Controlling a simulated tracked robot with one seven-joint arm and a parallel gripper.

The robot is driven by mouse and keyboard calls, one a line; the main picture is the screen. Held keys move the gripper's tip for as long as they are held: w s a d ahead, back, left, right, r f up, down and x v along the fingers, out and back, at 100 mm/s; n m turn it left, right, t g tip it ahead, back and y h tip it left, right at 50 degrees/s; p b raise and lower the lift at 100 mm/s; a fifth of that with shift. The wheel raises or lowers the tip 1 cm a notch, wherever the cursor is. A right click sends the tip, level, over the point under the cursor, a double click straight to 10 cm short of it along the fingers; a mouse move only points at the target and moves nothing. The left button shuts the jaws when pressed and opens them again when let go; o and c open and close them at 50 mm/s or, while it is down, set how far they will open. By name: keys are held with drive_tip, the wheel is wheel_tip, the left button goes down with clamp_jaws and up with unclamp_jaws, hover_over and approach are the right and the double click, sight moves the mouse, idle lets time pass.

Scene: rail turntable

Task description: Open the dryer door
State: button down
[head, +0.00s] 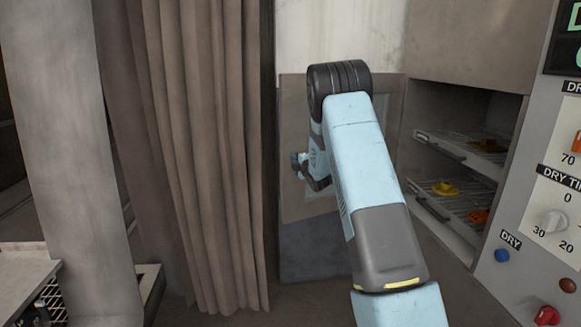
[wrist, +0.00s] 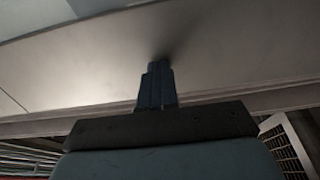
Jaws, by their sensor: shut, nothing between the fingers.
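The dryer (head: 455,150) is at the right in the head view, and its opening shows wire racks inside. A grey-brown panel with a paler pane, which looks like the dryer door (head: 294,110), stands left of the opening, swung clear of it. My arm hides much of this panel. My gripper (head: 296,162) is in front of the panel's left part, pointing left. In the wrist view my gripper (wrist: 158,70) is shut and empty, its tips close to a pale flat surface (wrist: 230,50). I cannot tell whether they touch it. No handle is visible.
The racks (head: 455,203) hold yellow and orange pieces. A control panel (head: 545,220) with dials and buttons is at the far right. Brown curtains (head: 200,150) hang left of the panel. A bench (head: 25,270) stands at the lower left. A slatted vent (wrist: 287,150) shows in the wrist view.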

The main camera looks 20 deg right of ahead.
drive_tip(key=w, duration=0.2)
drive_tip(key=w+a+m+h, duration=0.1)
drive_tip(key=w, duration=0.2)
drive_tip(key=w+h, duration=0.1)
drive_tip(key=w, duration=0.2)
drive_tip(key=shift+w+a+m, duration=0.1)
drive_tip(key=shift+a+m, duration=0.15)
drive_tip(key=shift+m, duration=0.05)
